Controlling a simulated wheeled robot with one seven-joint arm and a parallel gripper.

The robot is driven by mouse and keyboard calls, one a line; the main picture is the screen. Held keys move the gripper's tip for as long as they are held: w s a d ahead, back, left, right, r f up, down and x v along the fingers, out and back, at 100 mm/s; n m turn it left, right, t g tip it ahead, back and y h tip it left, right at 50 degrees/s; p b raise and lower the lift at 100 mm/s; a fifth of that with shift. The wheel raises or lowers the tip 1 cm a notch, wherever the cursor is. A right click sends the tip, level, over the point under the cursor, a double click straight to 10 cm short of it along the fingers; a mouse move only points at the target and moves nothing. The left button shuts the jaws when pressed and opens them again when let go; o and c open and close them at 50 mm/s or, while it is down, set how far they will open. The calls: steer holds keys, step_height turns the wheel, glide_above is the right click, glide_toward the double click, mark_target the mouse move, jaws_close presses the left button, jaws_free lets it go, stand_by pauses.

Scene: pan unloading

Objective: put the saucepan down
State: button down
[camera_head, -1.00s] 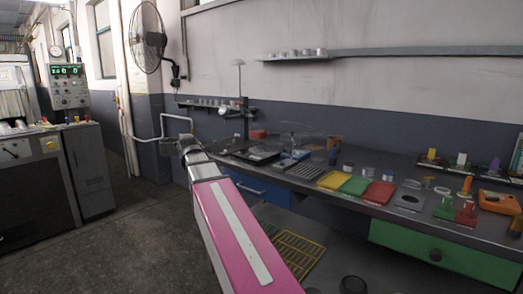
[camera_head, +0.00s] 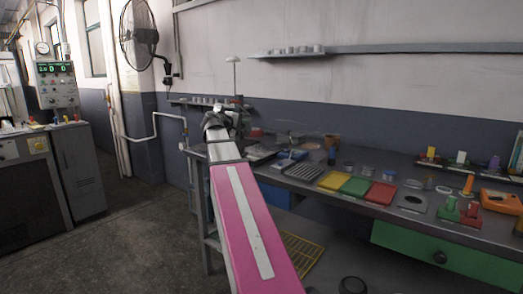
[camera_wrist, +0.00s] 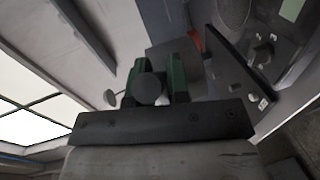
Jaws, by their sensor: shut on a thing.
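My gripper (camera_wrist: 154,70) has two green fingers, seen in the wrist view, shut on a grey piece with a rounded end, which I take to be the handle of the saucepan (camera_wrist: 149,89). The rest of the pan is hard to make out in the wrist view; a grey shape lies beyond the fingers. In the head view my gripper (camera_head: 216,119) is small and dark at the far end of my pink arm, near the bench's far left end. The pan cannot be told apart from it there.
The long grey workbench (camera_head: 345,210) runs along the wall. It bears a black grooved tray (camera_head: 302,171), yellow, green and red plates (camera_head: 356,186), several cans and an orange block (camera_head: 500,201). A lamp post (camera_head: 235,75) stands behind my gripper. Open floor lies left.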

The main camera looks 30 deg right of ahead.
steer(key=d+f, duration=0.2)
steer(key=d, duration=0.1)
steer(key=w+d+f, duration=0.1)
steer(key=d+f, duration=0.1)
steer(key=d, duration=0.2)
steer(key=d+f, duration=0.2)
steer(key=d, duration=0.2)
steer(key=shift+w+d+f, duration=0.2)
steer(key=shift+w+f, duration=0.15)
steer(key=shift+w, duration=0.05)
steer(key=shift+f, duration=2.05)
steer(key=shift+f, duration=0.1)
steer(key=c, duration=1.1)
jaws_free()
steer(key=v, duration=1.2)
